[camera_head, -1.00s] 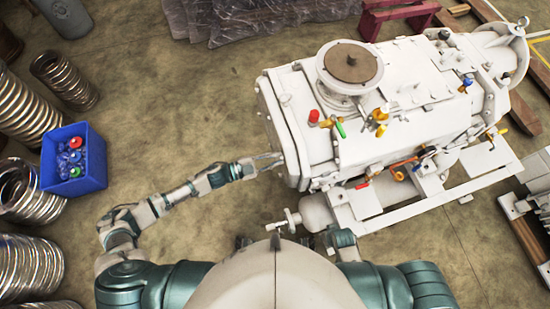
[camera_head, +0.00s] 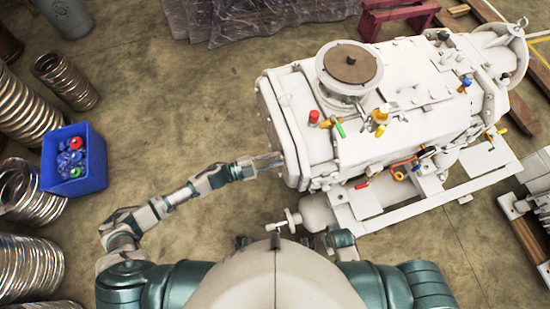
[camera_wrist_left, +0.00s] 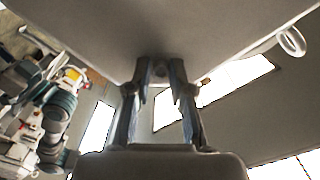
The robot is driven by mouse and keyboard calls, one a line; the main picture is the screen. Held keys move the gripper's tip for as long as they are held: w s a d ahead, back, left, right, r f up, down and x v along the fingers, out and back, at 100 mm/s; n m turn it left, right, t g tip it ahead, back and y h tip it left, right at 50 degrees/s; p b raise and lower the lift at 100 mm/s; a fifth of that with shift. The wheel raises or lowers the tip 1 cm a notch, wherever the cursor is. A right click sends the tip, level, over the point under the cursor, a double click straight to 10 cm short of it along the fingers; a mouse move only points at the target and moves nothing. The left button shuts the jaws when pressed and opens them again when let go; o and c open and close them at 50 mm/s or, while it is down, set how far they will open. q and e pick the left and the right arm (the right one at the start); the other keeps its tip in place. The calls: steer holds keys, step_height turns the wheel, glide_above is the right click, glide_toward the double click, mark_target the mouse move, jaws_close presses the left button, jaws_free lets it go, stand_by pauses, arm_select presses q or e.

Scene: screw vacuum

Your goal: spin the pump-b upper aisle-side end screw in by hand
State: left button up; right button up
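The pump (camera_head: 290,125) is a large pale machine body; its near-left end face is in front of my left gripper (camera_head: 272,160). In the left wrist view, its pale surface (camera_wrist_left: 90,28) fills the top. The two fingers of my left gripper (camera_wrist_left: 161,70) stand apart there, with no object visible between them. Their tips are close to the lower edge of this surface; I cannot tell whether they touch it. A small round spot (camera_wrist_left: 188,73) shows just right of the fingertips; I cannot tell whether it is a screw. My right gripper is not in view.
A blue bin (camera_head: 88,178) with red, green and blue pieces stands on the floor at left, among coiled metal hoses (camera_head: 25,105). A handwheel fitting (camera_head: 285,222) projects from the pump's near side. The floor (camera_head: 190,110) between bin and pump is clear.

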arm_select(q)
steer(key=shift+o, duration=1.4)
steer(key=shift+f, duration=0.15)
steer(key=shift+a, duration=0.1)
steer(key=shift+a, duration=0.1)
steer(key=v, duration=1.2)
